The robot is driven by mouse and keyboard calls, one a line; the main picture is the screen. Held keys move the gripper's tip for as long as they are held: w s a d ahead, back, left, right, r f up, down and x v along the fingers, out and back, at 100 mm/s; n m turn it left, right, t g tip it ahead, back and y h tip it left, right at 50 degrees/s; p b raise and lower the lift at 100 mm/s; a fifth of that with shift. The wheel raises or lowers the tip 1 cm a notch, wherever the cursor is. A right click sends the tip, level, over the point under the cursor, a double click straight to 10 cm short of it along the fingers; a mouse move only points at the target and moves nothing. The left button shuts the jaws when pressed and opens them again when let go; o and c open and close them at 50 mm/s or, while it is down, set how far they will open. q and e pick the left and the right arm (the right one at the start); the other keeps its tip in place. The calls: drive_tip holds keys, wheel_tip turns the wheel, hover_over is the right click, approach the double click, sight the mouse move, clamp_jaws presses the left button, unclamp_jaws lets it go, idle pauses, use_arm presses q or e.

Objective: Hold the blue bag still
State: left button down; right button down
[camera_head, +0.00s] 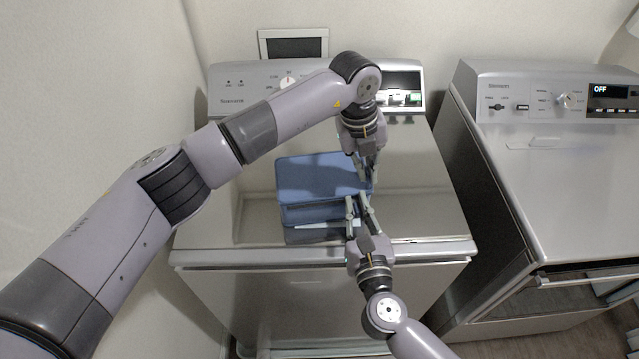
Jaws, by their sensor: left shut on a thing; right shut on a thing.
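The blue bag (318,178) lies on top of the left machine (420,205), near the middle of its lid. It looks box-like, with a large flat face and a lower strip towards the front. My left gripper (368,177) comes from above and is shut on the bag's right edge. My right gripper (358,200) comes from the front and is shut on the bag's lower right part. The fingers partly cover the bag's right side, so the exact contact is hard to see.
A second machine (560,170) with a display reading OFF stands to the right, across a narrow gap. A control panel (255,88) rises at the back of the left machine. A small dark framed panel (293,46) is on the wall. The lid is clear right of the bag.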

use_arm(q)
drive_tip(key=shift+w, duration=0.1)
use_arm(e)
drive_tip(key=c, duration=1.5)
unclamp_jaws()
drive_tip(key=shift+c, duration=0.2)
drive_tip(key=shift+s, duration=0.1)
drive_tip(key=s+d, duration=0.1)
drive_tip(key=s, duration=1)
drive_tip(key=shift+s, duration=0.4)
use_arm(q)
drive_tip(key=c, duration=1.7)
unclamp_jaws()
